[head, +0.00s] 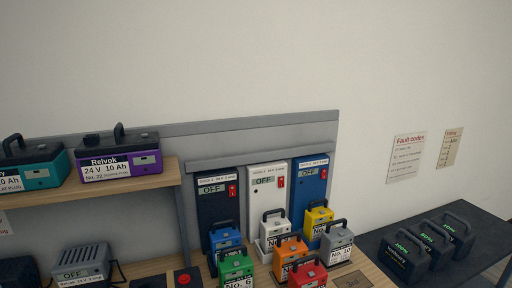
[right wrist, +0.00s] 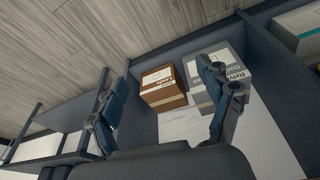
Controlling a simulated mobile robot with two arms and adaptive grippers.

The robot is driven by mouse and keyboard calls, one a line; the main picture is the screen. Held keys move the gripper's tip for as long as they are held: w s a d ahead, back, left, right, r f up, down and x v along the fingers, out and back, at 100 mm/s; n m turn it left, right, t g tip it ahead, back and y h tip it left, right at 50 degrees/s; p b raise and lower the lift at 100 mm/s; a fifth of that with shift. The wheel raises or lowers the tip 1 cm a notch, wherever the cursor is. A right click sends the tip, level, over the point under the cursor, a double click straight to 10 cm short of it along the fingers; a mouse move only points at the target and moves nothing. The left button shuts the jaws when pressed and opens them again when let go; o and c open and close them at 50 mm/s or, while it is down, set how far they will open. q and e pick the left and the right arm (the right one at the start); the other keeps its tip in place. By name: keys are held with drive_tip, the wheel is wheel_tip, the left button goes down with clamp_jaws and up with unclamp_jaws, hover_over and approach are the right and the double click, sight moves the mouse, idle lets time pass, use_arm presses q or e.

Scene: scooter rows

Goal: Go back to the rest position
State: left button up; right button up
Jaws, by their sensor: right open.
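My right gripper (right wrist: 162,78) shows in the right wrist view with its two dark fingers spread wide apart and nothing between them. Beyond the fingers is a dark-walled bin or shelf bay (right wrist: 185,45) with a pale bottom. A brown box (right wrist: 162,88) with a white label lies in it, seen between the fingers. A grey and white box (right wrist: 236,68) is partly hidden behind the right-hand finger. I cannot tell whether the fingers touch it. Neither gripper shows in the head view, and my left gripper is in no view.
The head view shows a wooden bench with several coloured batteries (head: 289,251) before three charger panels (head: 267,180). A purple battery (head: 120,167) and a teal one (head: 33,171) stand on a shelf (head: 95,192). Black batteries (head: 403,257) stand on a dark table at right.

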drive_tip(key=s+d+f+g, duration=0.1)
drive_tip(key=s+f, duration=0.2)
drive_tip(key=f, duration=0.5)
drive_tip(key=s+f, duration=0.4)
drive_tip(key=f, duration=0.4)
drive_tip(key=s+d+f, duration=0.2)
drive_tip(key=s+f, duration=0.7)
drive_tip(key=s, duration=0.3)
drive_tip(key=shift+s+d+g, duration=0.2)
drive_tip(key=shift+g, duration=0.2)
